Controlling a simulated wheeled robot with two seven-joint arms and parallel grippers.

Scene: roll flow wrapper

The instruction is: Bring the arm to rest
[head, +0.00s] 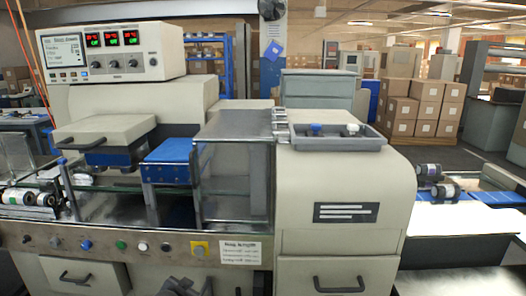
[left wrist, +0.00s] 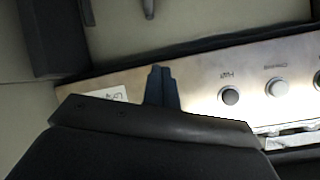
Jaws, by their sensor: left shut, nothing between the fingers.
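My left gripper (head: 180,287) shows as a dark shape at the bottom edge of the head view, in front of the machine's lower cabinet. In the left wrist view its two dark fingers (left wrist: 161,84) are together, with nothing between them. The fingers appear over the metal control strip (left wrist: 195,88), left of a black button (left wrist: 230,97) and a white button (left wrist: 278,87). I cannot tell the exact gap to the strip. My right gripper is in neither view.
The wrapper's button strip (head: 50,237) runs across the front, with a yellow-backed button (head: 200,249) near a label (head: 240,252). A cream cabinet (head: 345,195) with a grey tray (head: 335,143) on top stands to the right. Clear guards (head: 235,180) enclose the middle.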

